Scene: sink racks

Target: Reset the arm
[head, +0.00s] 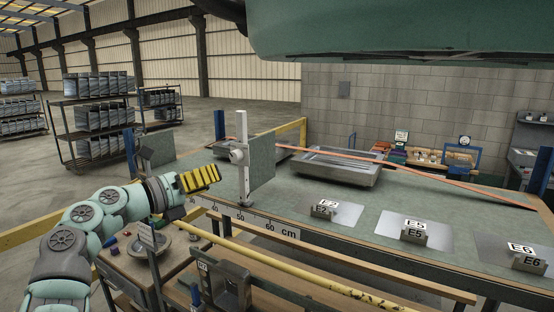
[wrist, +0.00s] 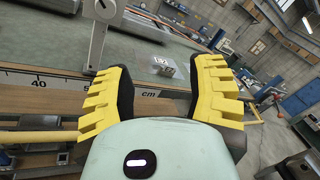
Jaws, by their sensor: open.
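My gripper (head: 199,178) has yellow ridged fingers and is at the left of the head view, at the end of my pale green arm. It is raised beside the front edge of the workbench (head: 290,205), near a white upright post (head: 242,150). In the wrist view my gripper (wrist: 160,88) shows its two yellow fingers spread apart. Nothing is between them; only the bench and the room show beyond. The head view sees the fingers from the side.
A metal tray (head: 345,177) lies on the bench. Label holders E2 (head: 323,211), E5 (head: 414,237) and E6 (head: 529,262) stand on metal plates. A yellow rail (head: 290,267) runs along the bench front. A small lower table (head: 130,262) stands below my arm. Shelves stand far left.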

